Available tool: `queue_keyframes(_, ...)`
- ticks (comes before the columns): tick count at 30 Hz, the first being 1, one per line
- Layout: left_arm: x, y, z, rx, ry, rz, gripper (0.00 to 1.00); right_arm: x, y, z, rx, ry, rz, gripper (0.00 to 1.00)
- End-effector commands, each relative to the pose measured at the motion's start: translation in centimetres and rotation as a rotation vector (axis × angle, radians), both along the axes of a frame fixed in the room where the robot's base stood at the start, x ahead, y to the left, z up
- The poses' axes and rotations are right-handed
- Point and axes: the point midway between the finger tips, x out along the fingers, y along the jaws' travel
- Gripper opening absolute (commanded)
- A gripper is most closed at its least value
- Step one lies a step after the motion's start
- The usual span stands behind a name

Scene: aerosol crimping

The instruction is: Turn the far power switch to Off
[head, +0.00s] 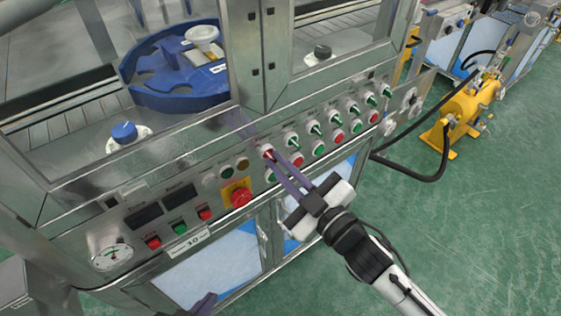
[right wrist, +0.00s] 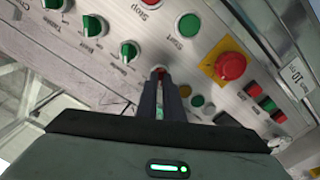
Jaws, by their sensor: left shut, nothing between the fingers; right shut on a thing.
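A red-handled rotary switch (head: 267,151) sits at the near end of the row of switches on the machine's sloped front panel. My right gripper (head: 271,157) reaches it from the lower right, its fingers shut on the red handle. In the right wrist view, a bit of the red handle (right wrist: 159,70) shows at the fingertips; the fingers cover most of it, so I cannot tell its exact angle. My left gripper (head: 201,304) shows only as dark fingertips at the bottom edge, shut, empty and away from the panel.
Several green-handled switches (head: 291,140) continue the row, above red and green push buttons. A red emergency stop (head: 241,197) on a yellow plate is close to the lower left of my right gripper. A yellow machine (head: 462,112) stands on the open green floor at right.

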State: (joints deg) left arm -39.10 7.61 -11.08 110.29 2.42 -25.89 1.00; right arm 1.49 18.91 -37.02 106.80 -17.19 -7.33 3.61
Motion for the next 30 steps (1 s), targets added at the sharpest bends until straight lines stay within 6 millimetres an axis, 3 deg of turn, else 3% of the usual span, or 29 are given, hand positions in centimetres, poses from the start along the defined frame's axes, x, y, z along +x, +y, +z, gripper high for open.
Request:
queue_keyframes(16,-0.27,-0.06,0.05,-0.001,0.004,-0.002,0.00,-0.02,0.05,0.05,-0.023,-0.019,0.001,0.00)
queue_keyframes(18,-0.23,-0.12,0.11,-0.002,0.002,-0.002,0.00,-0.02,0.05,0.05,-0.022,-0.018,0.001,0.17)
queue_keyframes(20,-0.22,-0.15,0.14,-0.002,0.002,-0.003,0.00,-0.02,0.04,0.04,-0.022,-0.018,0.001,0.26)
queue_keyframes(30,-0.20,-0.22,0.19,-0.003,0.001,-0.004,0.00,-0.27,-0.19,-0.03,-0.021,-0.015,0.000,0.26)
